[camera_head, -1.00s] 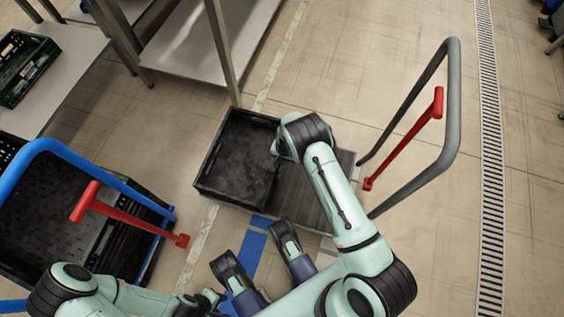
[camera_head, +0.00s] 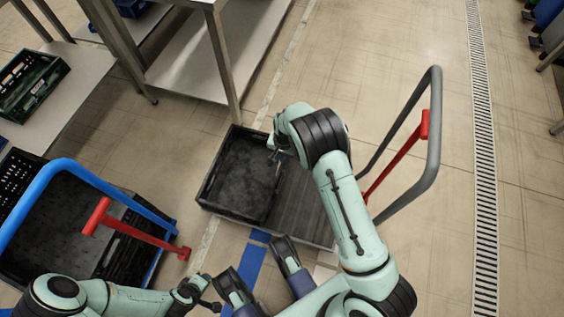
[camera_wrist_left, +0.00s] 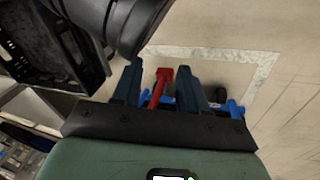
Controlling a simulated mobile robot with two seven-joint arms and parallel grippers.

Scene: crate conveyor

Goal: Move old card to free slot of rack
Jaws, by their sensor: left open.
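No card and no slotted card rack can be made out. A flat cart (camera_head: 302,215) with a grey push handle (camera_head: 432,150) and a red lever (camera_head: 397,165) stands ahead. A black crate (camera_head: 208,188) is on its left part. My right gripper (camera_head: 273,152) is by the crate's right side, partly behind my own arm; its jaws are too small to judge. My left gripper (camera_wrist_left: 160,82) is open and empty in the left wrist view. A red lever (camera_wrist_left: 158,88) shows beyond and between its fingers, with blue parts (camera_wrist_left: 236,108) behind. In the head view it is low, left of centre.
A cart with a blue handle (camera_head: 115,187) and a red lever (camera_head: 135,233) stands at the left, with black crates. Steel tables (camera_head: 195,75) are at the back left; one holds a green crate (camera_head: 30,85). Floor is open to the right, around a drain grate (camera_head: 480,130).

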